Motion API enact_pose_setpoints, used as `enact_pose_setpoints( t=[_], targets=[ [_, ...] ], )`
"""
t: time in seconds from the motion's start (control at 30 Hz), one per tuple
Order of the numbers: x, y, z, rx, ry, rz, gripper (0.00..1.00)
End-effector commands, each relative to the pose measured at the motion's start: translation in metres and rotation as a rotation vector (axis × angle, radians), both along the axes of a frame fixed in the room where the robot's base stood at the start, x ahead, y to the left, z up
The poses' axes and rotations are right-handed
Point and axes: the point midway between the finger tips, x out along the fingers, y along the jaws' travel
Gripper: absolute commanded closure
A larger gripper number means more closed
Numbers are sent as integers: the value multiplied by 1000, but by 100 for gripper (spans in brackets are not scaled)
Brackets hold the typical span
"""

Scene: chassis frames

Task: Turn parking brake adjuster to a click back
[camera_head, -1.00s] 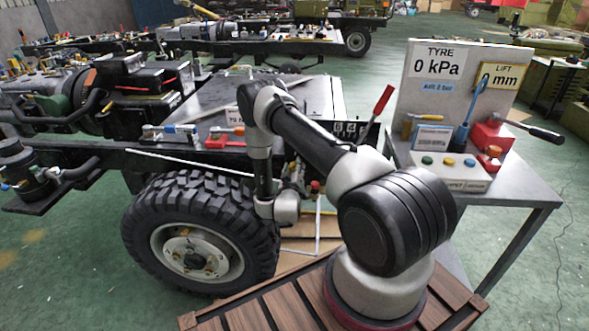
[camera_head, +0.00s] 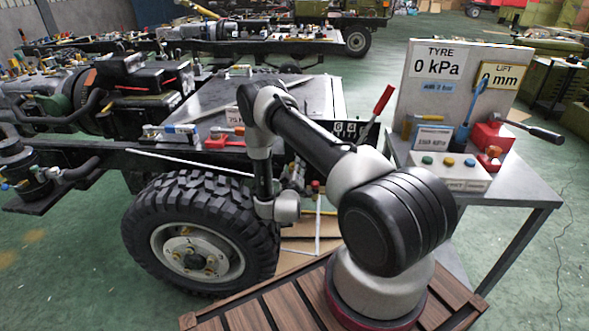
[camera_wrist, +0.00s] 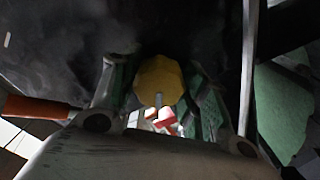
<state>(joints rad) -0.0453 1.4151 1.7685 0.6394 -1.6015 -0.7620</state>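A yellow many-sided knob (camera_wrist: 160,80), which looks like the adjuster, sits between the fingers of my gripper (camera_wrist: 163,88) in the wrist view. The green-padded fingers stand on either side and appear to touch it, so the gripper looks shut on it. A small light pin and a red-and-white part show just below the knob. Dark shadow hides what the knob is mounted on. In the head view my arm reaches down beside the chassis, behind the big tyre (camera_head: 150,222); the gripper and the knob are hidden there.
A red-handled lever (camera_head: 378,110) rises from the chassis right of my arm. A side table (camera_head: 525,190) holds a panel reading 0 kPa and 0 mm. An orange handle (camera_wrist: 38,108) lies left of the fingers and a green part (camera_wrist: 283,110) right, both close.

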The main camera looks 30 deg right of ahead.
Motion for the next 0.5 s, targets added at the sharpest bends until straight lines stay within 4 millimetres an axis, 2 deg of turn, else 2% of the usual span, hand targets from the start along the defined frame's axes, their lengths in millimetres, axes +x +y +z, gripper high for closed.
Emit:
enact_pose_setpoints(
  t=[0.07,0.37,0.5],
  targets=[
    [0,0,0,0,0,0,37],
    [0,0,1,0,-3,-1,37],
    [-9,7,0,1,-1,1,37]
  ],
)
